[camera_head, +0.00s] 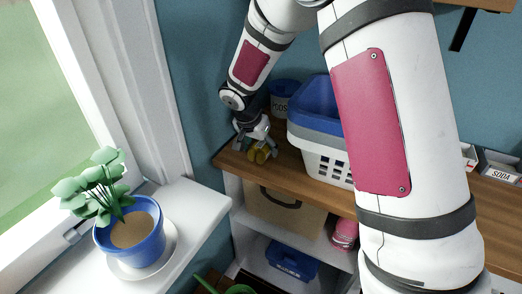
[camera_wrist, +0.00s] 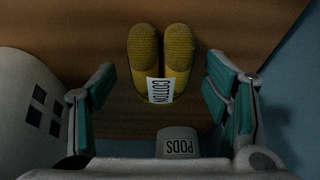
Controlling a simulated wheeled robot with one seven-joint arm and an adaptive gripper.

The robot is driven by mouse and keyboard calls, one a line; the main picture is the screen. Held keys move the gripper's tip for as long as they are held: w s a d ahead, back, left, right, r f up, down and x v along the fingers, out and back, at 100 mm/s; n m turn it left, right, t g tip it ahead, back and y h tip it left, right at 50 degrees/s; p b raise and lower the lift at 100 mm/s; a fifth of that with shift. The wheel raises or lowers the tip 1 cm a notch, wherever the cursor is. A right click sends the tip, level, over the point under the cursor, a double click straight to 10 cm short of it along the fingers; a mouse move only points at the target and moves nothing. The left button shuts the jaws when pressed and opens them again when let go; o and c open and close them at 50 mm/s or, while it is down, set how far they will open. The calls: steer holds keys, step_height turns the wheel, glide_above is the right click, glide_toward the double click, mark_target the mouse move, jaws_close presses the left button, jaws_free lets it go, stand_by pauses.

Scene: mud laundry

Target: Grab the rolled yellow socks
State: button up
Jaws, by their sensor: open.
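The rolled yellow socks (camera_wrist: 143,47) lie on the wooden shelf top, with a white band lettered COTTON around them. In the wrist view my gripper (camera_wrist: 160,98) is open, with one teal-padded finger on each side. The socks lie between and a little beyond the fingers, and I see no contact. How high the fingertips are above the wood I cannot tell.
A pods container (camera_head: 283,100) stands behind the gripper; it also shows in the wrist view (camera_wrist: 177,143). A white basket (camera_head: 322,160) with a blue one stacked on it stands close on the right. A potted plant (camera_head: 128,232) sits on the window sill at left.

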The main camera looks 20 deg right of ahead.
steer(key=shift+x, duration=0.9)
steer(key=shift+c, duration=0.2)
steer(key=c, duration=1.2)
